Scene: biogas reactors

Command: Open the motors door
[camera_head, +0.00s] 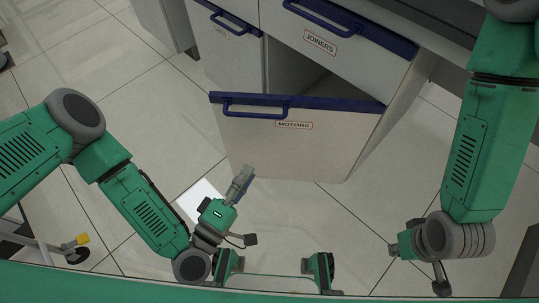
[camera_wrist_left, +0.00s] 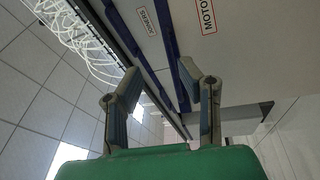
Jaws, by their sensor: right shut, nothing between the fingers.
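The motors door (camera_head: 300,145) is a white front with a red-framed MOTORS label, a blue top edge and a blue handle (camera_head: 255,107). It stands out from the cabinet, with a dark gap behind its top edge. My left gripper (camera_head: 241,182) is in front of the door's lower left part, below the handle and apart from it. In the left wrist view, its two fingers (camera_wrist_left: 164,85) are spread with nothing between them. The door's label (camera_wrist_left: 207,15) shows there at the top. My right gripper (camera_head: 397,248) is low on the right, away from the door; its fingers are barely visible.
The joiners drawer (camera_head: 335,40) is above the motors door, with its own blue handle. Another blue-handled front (camera_head: 225,45) is at the left. A white sheet-like patch (camera_head: 198,200) lies on the tiled floor behind my left gripper. Floor right of the door is clear.

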